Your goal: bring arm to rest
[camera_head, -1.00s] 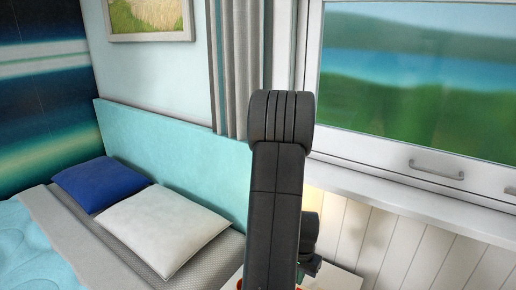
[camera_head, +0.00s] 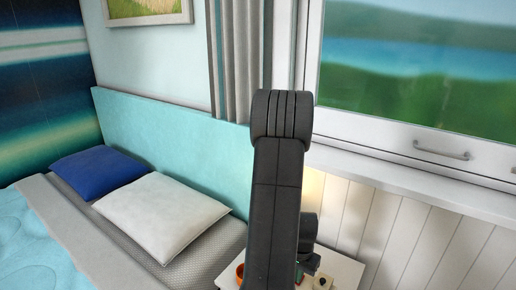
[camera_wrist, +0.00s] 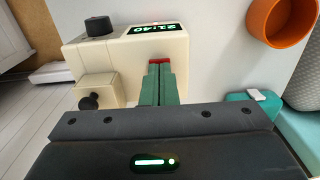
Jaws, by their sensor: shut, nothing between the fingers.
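My gripper (camera_wrist: 160,64) has green fingers with red tips, which lie together with nothing between them. I cannot tell exactly how far the fingers are from the clock. In the head view my dark arm stands upright in the middle and hides most of the gripper and part of the table (camera_head: 345,268).
An orange cup (camera_wrist: 284,18) stands right of the fingers; a teal item (camera_wrist: 252,106) lies nearer. The bed with a white pillow (camera_head: 163,212) and blue pillow (camera_head: 100,172) is at left. A window (camera_head: 425,70) with a sill (camera_head: 400,180) is at right.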

